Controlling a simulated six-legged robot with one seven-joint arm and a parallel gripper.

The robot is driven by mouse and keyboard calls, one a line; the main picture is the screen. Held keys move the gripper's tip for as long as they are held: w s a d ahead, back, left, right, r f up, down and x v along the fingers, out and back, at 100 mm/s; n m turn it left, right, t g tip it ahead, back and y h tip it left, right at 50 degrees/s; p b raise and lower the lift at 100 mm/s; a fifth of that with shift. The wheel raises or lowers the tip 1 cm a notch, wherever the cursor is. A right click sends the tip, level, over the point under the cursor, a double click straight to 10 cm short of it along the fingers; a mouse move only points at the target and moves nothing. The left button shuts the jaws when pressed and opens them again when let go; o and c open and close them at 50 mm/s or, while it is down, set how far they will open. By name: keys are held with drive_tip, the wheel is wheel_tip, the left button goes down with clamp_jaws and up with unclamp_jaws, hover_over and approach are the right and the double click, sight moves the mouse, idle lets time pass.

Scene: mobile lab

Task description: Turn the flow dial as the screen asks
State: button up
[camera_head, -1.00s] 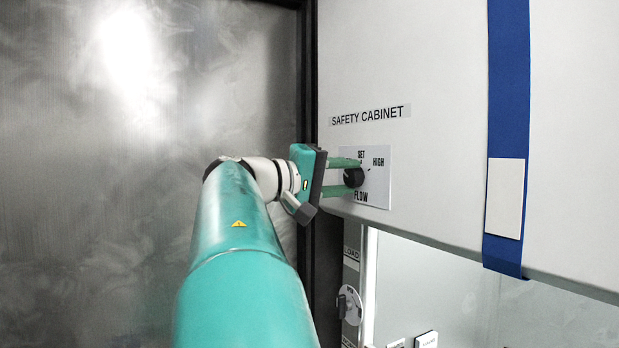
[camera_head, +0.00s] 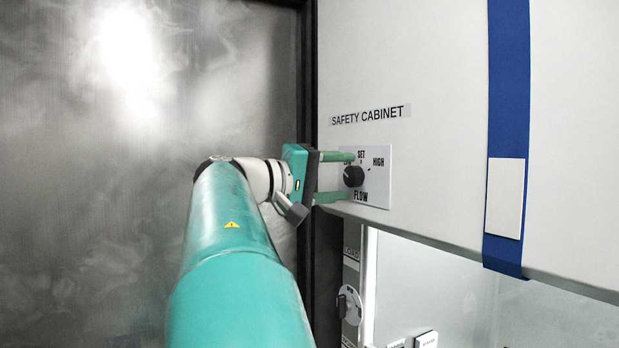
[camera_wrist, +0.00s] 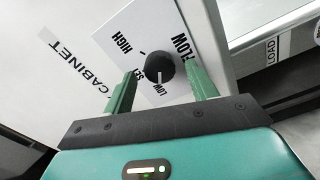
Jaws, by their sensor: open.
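The black flow dial (camera_head: 353,176) sits on a white plate (camera_head: 379,188) marked SET, HIGH and FLOW on the safety cabinet front. In the wrist view the dial (camera_wrist: 159,67) shows a white pointer line toward the LOW mark. My gripper (camera_head: 338,176) is open, with one green finger above the dial and one below it. In the wrist view the fingers (camera_wrist: 161,88) stand on either side of the dial, apart from it, with the fingertips close to the plate. No screen is readable in these views.
A blue strip (camera_head: 507,120) with a blank pale card runs down the cabinet at the right. A second dial (camera_head: 349,304) on a side panel marked LOAD is below. A metal door (camera_head: 120,180) fills the left. The cabinet's lower edge runs just below the plate.

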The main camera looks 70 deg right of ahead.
drive_tip(key=v, duration=1.2)
drive_tip(key=shift+w+a, duration=0.15)
drive_tip(key=w+a+f+n+t+y, duration=0.1)
drive_tip(key=w+a+f+n+t, duration=0.3)
drive_tip(key=f, duration=0.4)
drive_tip(key=w+a+f+n+t+y, duration=0.25)
drive_tip(key=a+f+t, duration=0.25)
drive_tip(key=f, duration=0.3)
drive_tip(key=w+a+f+n+t+y, duration=0.1)
drive_tip(key=w+a+f+n+t, duration=0.3)
drive_tip(key=f, duration=0.4)
drive_tip(key=a+f+t+y, duration=0.2)
drive_tip(key=a+f+y, duration=0.2)
drive_tip(key=a+f, duration=0.4)
drive_tip(key=s+a+f+n+t+y, duration=0.1)
drive_tip(key=a+f+t+y, duration=0.1)
drive_tip(key=a+f+y, duration=0.3)
drive_tip(key=a+f, duration=0.4)
drive_tip(key=a, duration=0.6)
drive_tip(key=shift+s, duration=0.3)
drive_tip(key=c, duration=0.5)
drive_tip(key=shift+o, duration=0.2)
